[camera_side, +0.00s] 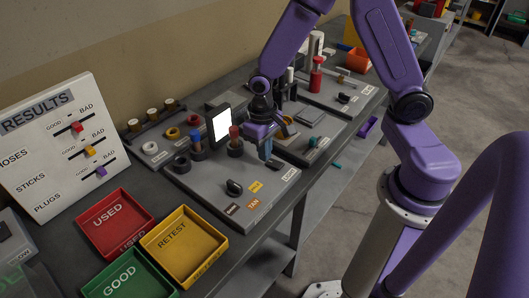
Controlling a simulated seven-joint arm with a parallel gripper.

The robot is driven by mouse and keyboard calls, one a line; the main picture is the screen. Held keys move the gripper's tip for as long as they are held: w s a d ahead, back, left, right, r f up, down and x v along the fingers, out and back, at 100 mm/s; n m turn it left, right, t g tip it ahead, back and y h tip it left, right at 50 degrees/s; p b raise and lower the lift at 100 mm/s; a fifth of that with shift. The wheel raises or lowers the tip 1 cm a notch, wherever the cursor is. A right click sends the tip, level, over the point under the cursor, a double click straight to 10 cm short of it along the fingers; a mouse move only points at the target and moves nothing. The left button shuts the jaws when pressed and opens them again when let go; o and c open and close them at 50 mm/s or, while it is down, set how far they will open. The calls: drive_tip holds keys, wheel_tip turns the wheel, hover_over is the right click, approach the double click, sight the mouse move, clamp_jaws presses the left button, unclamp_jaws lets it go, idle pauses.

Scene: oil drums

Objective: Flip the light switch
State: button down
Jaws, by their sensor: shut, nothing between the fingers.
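My gripper (265,151) points down over the right part of a grey test panel (213,190), with its fingers shut and empty. A black knob-like part (234,187), which may be the light switch, sits on the front half of this panel, to the lower left of my gripper and apart from it. A bright white lit screen in a black frame (220,125) stands upright at the panel's back, left of my gripper. I cannot tell for sure which part is the switch. Whether the fingertips touch the panel is unclear.
Blue-topped and red-topped plugs (196,141) stand near the screen. Red (112,220), yellow (184,247) and green (130,278) trays lie at the front left. A results board (60,145) leans behind them. More panels with parts (338,92) lie to the right.

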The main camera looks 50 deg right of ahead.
drive_tip(key=shift+r, duration=0.2)
wheel_tip(320, 180, up, 14)
drive_tip(key=w, duration=0.2)
drive_tip(key=shift+w+f, duration=0.2)
drive_tip(key=shift+w, duration=0.15)
idle(0.4)
drive_tip(key=s+n, duration=1.2)
drive_tip(key=s, duration=1)
drive_tip(key=m+g, duration=0.2)
drive_tip(key=m, duration=1)
hover_over(282, 165)
drive_tip(key=w, duration=0.3)
drive_tip(key=f, duration=0.1)
drive_tip(key=x, duration=1.4)
drive_tip(key=shift+w, duration=0.2)
